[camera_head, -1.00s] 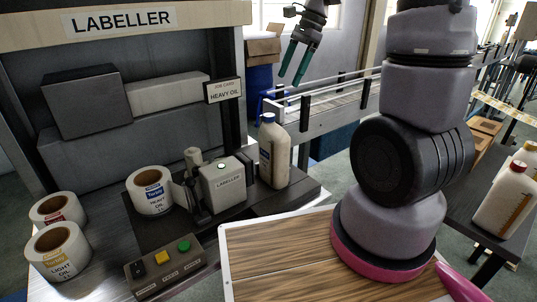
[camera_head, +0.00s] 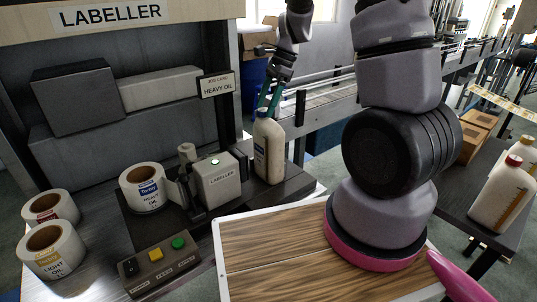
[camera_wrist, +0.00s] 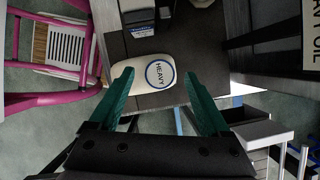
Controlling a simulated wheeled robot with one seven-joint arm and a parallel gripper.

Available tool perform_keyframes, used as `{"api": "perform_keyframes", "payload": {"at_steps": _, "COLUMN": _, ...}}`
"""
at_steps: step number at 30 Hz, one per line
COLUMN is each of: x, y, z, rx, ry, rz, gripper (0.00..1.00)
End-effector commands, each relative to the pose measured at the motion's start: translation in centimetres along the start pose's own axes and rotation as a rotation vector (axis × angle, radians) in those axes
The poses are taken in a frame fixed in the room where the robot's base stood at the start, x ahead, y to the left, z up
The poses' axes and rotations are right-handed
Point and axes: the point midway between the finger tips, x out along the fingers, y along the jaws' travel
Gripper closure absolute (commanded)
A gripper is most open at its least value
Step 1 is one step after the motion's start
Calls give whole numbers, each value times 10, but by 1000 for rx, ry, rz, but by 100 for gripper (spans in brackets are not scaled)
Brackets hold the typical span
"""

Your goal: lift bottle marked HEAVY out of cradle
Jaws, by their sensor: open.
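The white bottle (camera_head: 269,152) with a blue cap and a label on its side stands upright at the right end of the labeller (camera_head: 217,178). In the wrist view its round cap (camera_wrist: 160,74) reads HEAVY. The cradle at its base is hard to make out. My gripper (camera_head: 269,101) has green fingers and is at the top of the bottle in the head view. In the wrist view the open fingers (camera_wrist: 159,78) lie on either side of the cap. I cannot tell whether they touch the bottle.
A conveyor (camera_head: 318,103) runs behind the bottle. A wooden-topped surface (camera_head: 275,250) is in front. Other white bottles (camera_head: 503,195) stand on the right.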

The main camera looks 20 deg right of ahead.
Motion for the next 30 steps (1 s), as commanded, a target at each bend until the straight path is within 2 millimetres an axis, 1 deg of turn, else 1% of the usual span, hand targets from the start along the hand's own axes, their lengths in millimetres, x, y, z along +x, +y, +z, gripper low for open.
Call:
{"api": "perform_keyframes", "payload": {"at_steps": 1, "x": 5, "y": 0, "z": 0, "rx": 1, "ry": 1, "rz": 1, "gripper": 19}}
{"api": "perform_keyframes", "payload": {"at_steps": 3, "x": 9, "y": 0, "z": 0, "rx": 1, "ry": 1, "rz": 0, "gripper": 19}}
{"api": "perform_keyframes", "payload": {"at_steps": 10, "x": 10, "y": 0, "z": 0, "rx": 0, "ry": 1, "rz": -1, "gripper": 19}}
{"api": "perform_keyframes", "payload": {"at_steps": 11, "x": 10, "y": 0, "z": 0, "rx": 0, "ry": 1, "rz": -1, "gripper": 31}}
{"api": "perform_keyframes", "payload": {"at_steps": 12, "x": 10, "y": 0, "z": 0, "rx": 0, "ry": 1, "rz": -1, "gripper": 46}}
{"api": "perform_keyframes", "payload": {"at_steps": 14, "x": 10, "y": 0, "z": 0, "rx": 0, "ry": 1, "rz": -1, "gripper": 69}}
{"api": "perform_keyframes", "payload": {"at_steps": 15, "x": 10, "y": 0, "z": 0, "rx": 0, "ry": 1, "rz": -1, "gripper": 84}}
{"api": "perform_keyframes", "payload": {"at_steps": 16, "x": 9, "y": 0, "z": 0, "rx": 0, "ry": 1, "rz": -1, "gripper": 96}}
{"api": "perform_keyframes", "payload": {"at_steps": 17, "x": 9, "y": 0, "z": 0, "rx": 0, "ry": 1, "rz": -1, "gripper": 100}}
{"api": "perform_keyframes", "payload": {"at_steps": 30, "x": 9, "y": 0, "z": 0, "rx": 0, "ry": 1, "rz": -2, "gripper": 100}}
